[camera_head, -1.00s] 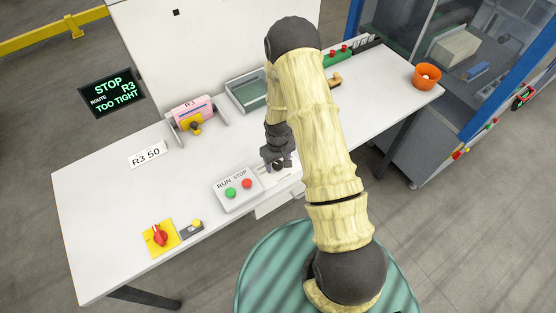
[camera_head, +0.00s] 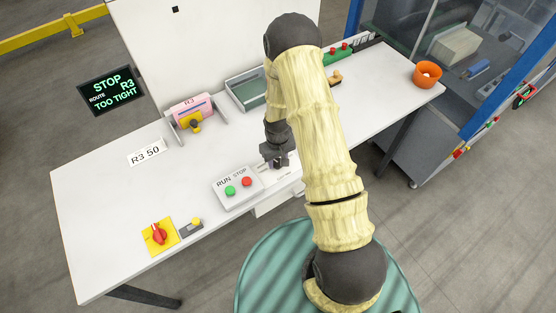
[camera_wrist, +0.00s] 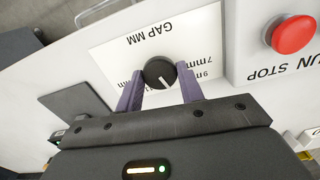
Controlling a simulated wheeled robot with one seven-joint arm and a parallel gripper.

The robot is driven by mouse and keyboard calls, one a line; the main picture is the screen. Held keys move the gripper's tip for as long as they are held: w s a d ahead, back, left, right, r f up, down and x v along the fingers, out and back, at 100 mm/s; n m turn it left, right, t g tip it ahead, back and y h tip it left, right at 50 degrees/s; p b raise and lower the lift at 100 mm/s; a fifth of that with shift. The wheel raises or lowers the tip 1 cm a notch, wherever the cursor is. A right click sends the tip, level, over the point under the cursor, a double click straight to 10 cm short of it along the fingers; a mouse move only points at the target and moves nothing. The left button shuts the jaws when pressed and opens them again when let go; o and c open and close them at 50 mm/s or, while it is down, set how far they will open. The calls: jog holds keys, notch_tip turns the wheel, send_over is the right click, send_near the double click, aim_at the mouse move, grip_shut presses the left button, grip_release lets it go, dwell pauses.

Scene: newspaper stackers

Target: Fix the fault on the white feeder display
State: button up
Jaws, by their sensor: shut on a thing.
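My gripper (camera_head: 278,162) is low over the front edge of the white table. In the wrist view its two purple fingers (camera_wrist: 160,88) are shut on a round black knob (camera_wrist: 159,72), one on each side. The knob has a white pointer line and sits on a white plate (camera_wrist: 125,47) that reads GAP MM, upside down there, with 7mm and another partly hidden mark beside it. The black display (camera_head: 112,91) at the left reads STOP R3, ROUTE TOO TIGHT in green. A pink roll (camera_head: 193,108) marked R3 sits in a holder with a yellow knob. A card (camera_head: 147,153) reads R3 50.
A RUN STOP box (camera_head: 237,188) with green and red buttons is just left of my gripper. A red rotary switch (camera_head: 159,236) on yellow is at the front left.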

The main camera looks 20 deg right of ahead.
aim_at(278, 161)
jog(key=m+b, duration=0.2)
jog(key=m, duration=0.1)
jog(key=shift+f+m, duration=0.1)
jog(key=shift+m, duration=0.3)
jog(key=m+b, duration=0.1)
jog(key=m, duration=0.3)
jog(key=shift+b, duration=0.4)
jog(key=o, duration=1)
notch_tip(278, 161, up, 18)
jog(key=b, duration=0.3)
jog(key=shift+f, duration=0.15)
